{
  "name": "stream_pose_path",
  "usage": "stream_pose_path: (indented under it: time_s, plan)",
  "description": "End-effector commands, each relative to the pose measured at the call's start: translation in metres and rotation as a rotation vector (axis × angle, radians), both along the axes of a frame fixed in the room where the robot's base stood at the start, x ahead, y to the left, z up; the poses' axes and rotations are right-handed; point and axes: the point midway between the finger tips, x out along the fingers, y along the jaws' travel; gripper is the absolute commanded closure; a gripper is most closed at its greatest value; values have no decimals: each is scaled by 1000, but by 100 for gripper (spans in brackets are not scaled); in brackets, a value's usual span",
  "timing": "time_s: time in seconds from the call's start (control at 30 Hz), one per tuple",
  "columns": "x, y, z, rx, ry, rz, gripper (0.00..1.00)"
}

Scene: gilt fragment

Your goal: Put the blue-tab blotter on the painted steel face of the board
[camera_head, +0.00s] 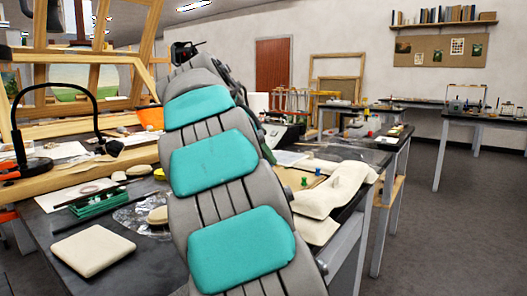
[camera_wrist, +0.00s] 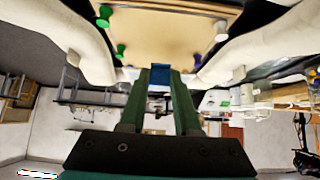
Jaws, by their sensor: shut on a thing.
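My gripper (camera_wrist: 160,80) has two dark green fingers, seen in the wrist view, which looks upside down. It is shut on the blue tab (camera_wrist: 160,75) of the blotter. A pale strip beside the tab may be the blotter's body; most of it is hidden. A tan board (camera_wrist: 170,30) with green, purple and white pins lies just beyond the fingertips. I cannot tell whether the blotter touches it, or which part is painted steel. In the head view my arm hides the gripper and blotter; green and blue pins show right of the arm.
Cream padded rolls (camera_wrist: 70,35) flank the board; cream cushions (camera_head: 335,190) also show in the head view. A cream pad (camera_head: 93,249), a green stack (camera_head: 98,203) and a black lamp (camera_head: 35,165) are on the left of the bench. Open floor lies at right.

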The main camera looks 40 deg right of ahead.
Motion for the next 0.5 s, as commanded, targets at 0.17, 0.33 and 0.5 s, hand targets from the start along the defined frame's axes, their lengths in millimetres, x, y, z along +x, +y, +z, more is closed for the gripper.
stream_pose_path:
  time_s: [0.17, 0.33, 0.5]
  plan:
    - [0, 1, -18, -1, 0, 1, 100]
    - [-1, 1, -34, 1, 1, -1, 100]
    - [-1, 1, -46, -1, -1, 1, 100]
